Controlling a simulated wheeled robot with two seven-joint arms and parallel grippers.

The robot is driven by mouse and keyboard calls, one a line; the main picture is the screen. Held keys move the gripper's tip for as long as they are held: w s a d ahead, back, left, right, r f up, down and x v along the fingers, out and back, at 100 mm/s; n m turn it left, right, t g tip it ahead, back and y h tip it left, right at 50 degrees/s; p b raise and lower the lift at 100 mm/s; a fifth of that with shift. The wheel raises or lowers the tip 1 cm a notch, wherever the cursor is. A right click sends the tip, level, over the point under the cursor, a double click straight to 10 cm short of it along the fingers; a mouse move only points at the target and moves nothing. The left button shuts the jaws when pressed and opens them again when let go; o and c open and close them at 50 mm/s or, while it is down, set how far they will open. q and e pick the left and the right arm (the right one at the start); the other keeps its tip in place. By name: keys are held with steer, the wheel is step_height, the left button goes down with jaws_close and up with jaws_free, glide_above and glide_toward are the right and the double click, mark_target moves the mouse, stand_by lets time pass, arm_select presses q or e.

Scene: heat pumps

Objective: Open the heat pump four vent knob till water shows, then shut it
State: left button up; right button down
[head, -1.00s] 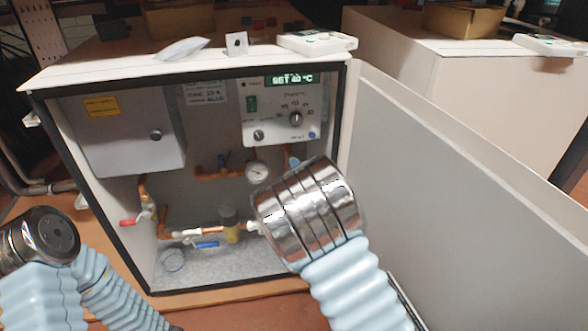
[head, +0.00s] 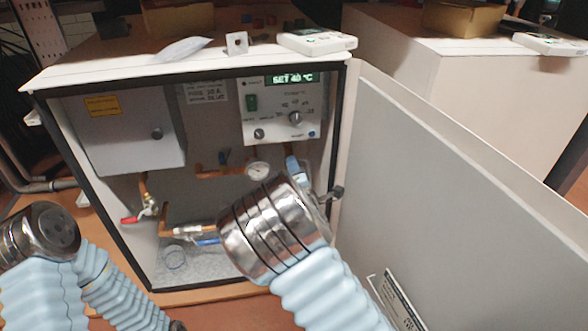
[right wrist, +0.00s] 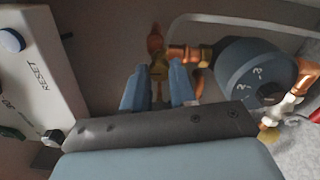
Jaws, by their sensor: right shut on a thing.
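The heat pump cabinet (head: 130,77) stands open. My right gripper (head: 293,165) reaches inside, right of the gauge (head: 258,171), largely hidden by my wrist in the head view. In the right wrist view its two blue fingers (right wrist: 158,90) are shut on the small brass vent knob (right wrist: 158,70), at the copper and brass pipe fitting (right wrist: 188,53). The knob is hidden in the head view, and I see no water at it. My left arm is at the lower left of the head view, but its gripper does not show.
The control panel (head: 280,108) reads SET 40 °C. Lower pipework has a red-handled valve (head: 133,219) and a blue-handled valve (head: 207,240). A clear cup (head: 173,257) stands on the cabinet floor. The open door (head: 450,190) bounds the right side.

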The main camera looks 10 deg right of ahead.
steer(key=shift+f, duration=0.15)
steer(key=c, duration=0.9)
jaws_free()
steer(key=shift+s, duration=0.15)
steer(key=s+p, duration=1)
steer(key=s, duration=0.3)
steer(key=shift+s, duration=0.3)
